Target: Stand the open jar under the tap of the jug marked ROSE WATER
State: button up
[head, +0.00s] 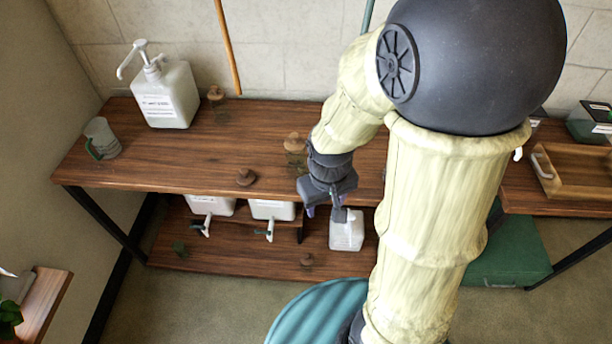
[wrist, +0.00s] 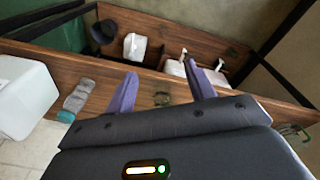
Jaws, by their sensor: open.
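My gripper (head: 325,211) is open and empty, with its fingers pointing down at the front edge of the shelf unit's top. Two white jugs with taps, a left one (head: 211,205) and a right one (head: 270,210), stand below the top. Their markings are too small to read, so I cannot tell which says ROSE WATER. A small corked jar (head: 295,145) stands on the top, beside my arm. I cannot make out which jar is open.
A white container (head: 346,230) stands low near my gripper. The lower shelf's front has bare room (head: 240,260).

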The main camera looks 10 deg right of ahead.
notch_tip(320, 180, down, 7)
jog(key=w+a+n+g+h, duration=0.1)
jog(key=a+n+g+h, duration=0.1)
jog(key=n+g+h, duration=0.3)
jog(key=n+t+h, duration=0.9)
jog(key=n+t, duration=0.5)
jog(key=n, duration=0.4)
send_near(301, 171)
jog(key=v, duration=0.5)
jog(key=shift+w, duration=0.2)
jog(key=shift+w+d, duration=0.1)
jog(key=shift+d, duration=0.1)
jog(key=p+x, duration=0.2)
jog(key=x, duration=0.9)
jog(key=shift+w+d, duration=0.1)
jog(key=shift+d, duration=0.15)
jog(key=shift+w+d, duration=0.1)
jog(key=shift+d, duration=0.1)
